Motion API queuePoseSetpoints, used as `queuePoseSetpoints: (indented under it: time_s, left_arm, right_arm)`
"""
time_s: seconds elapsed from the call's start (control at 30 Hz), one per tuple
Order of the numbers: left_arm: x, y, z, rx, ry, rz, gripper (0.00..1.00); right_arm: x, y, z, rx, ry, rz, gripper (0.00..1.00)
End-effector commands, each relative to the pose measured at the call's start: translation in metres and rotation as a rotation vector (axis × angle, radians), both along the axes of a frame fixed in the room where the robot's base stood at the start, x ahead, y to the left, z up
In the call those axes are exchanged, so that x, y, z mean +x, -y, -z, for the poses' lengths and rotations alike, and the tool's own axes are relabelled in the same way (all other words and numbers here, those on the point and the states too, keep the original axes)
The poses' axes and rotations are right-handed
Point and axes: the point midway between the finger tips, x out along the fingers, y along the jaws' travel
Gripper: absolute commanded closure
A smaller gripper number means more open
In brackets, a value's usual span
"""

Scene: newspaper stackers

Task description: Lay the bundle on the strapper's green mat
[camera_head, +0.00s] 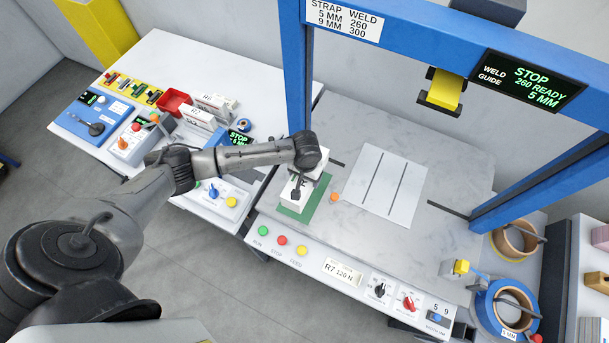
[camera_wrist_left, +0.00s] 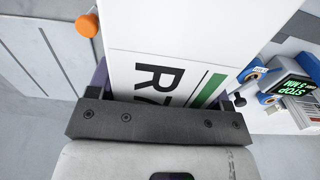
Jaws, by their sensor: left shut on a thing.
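The bundle, a white block marked R7 with a green stripe, shows in the head view (camera_head: 291,192) and fills the middle of the left wrist view (camera_wrist_left: 180,35). The strapper's green mat (camera_head: 310,206) lies at the front left of the grey strapper table. The bundle is over the mat, covering much of it. I cannot tell whether the bundle touches the mat. My left gripper (camera_head: 302,186) is shut on the bundle, its fingers on either side of it in the left wrist view (camera_wrist_left: 165,97). My right gripper is not in view.
The strapper's blue frame (camera_head: 298,70) rises close behind my left arm. An orange knob (camera_head: 334,197) stands right of the mat. A slotted white plate (camera_head: 380,178) lies farther right. The control panel (camera_head: 340,272) runs along the front. A white table (camera_head: 170,65) with devices is at left.

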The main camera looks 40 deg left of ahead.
Motion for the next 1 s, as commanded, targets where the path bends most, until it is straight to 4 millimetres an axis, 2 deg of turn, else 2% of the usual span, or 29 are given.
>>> queuePoseSetpoints:
  time_s: [0.23,0.43,0.5,1.0]
  left_arm:
    - [0.001,-0.001,-0.003,0.000,0.003,-0.002,0.97]
    - [0.001,-0.001,-0.006,0.001,0.002,-0.001,0.97]
    - [0.001,-0.001,0.006,0.001,0.002,-0.002,0.97]
    - [0.001,0.000,0.053,0.000,0.002,-0.003,0.97]
  right_arm:
    - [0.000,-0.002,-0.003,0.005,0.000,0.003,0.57]
    - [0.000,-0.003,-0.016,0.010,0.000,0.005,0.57]
    - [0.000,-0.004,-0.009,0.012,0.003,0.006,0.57]
    - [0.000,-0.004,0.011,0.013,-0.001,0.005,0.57]
